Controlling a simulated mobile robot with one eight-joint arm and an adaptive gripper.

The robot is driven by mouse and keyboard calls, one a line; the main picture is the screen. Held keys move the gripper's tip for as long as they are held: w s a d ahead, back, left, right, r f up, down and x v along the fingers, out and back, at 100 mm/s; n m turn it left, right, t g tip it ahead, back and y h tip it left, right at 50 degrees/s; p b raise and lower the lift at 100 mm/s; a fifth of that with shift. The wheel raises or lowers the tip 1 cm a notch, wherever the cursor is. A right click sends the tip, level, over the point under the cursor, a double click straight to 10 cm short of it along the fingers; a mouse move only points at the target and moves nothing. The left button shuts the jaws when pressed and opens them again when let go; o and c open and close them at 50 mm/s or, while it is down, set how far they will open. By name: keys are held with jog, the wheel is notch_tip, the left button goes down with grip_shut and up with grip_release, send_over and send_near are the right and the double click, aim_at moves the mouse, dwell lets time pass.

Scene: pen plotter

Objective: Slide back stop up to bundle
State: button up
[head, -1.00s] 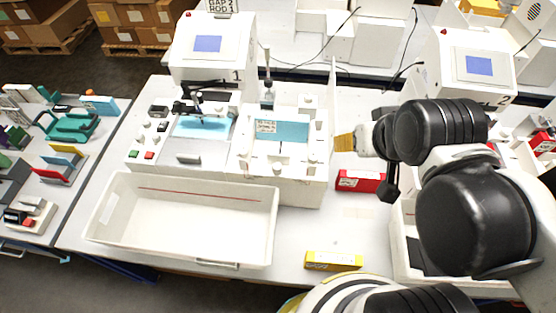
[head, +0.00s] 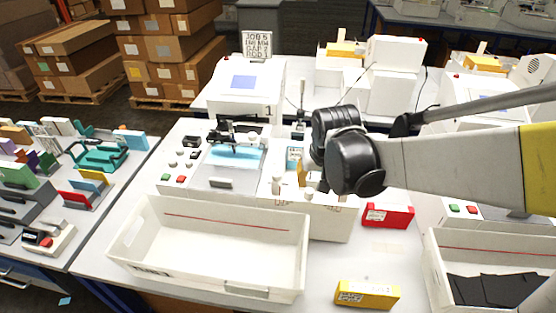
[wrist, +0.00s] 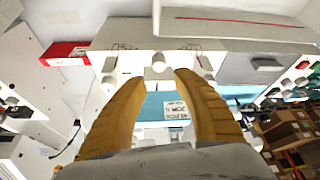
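My gripper (head: 303,173) is over the white feeder box beside plotter 1 in the head view. In the wrist view, its two tan fingers (wrist: 158,72) are spread wide and hold nothing. A white knob (wrist: 158,62) shows between the fingertips, with gaps on both sides; I cannot tell whether it belongs to the back stop. The blue feeder bed (wrist: 152,108) lies below it, with a printed card (wrist: 176,110) on it that may top the bundle. The card also shows in the head view (head: 294,155). My arm hides much of the feeder there.
A large white bin (head: 205,262) stands in front of the feeder. A red box (head: 388,216) lies right of it and a yellow box (head: 367,294) near the front edge. Plotter 1 (head: 236,155) is on the left. Another bin (head: 470,245) holds dark sheets at right.

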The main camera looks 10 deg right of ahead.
aim_at(310, 191)
jog(key=b+x, duration=0.3)
jog(key=x, duration=0.8)
jog(key=shift+d, duration=0.1)
grip_shut()
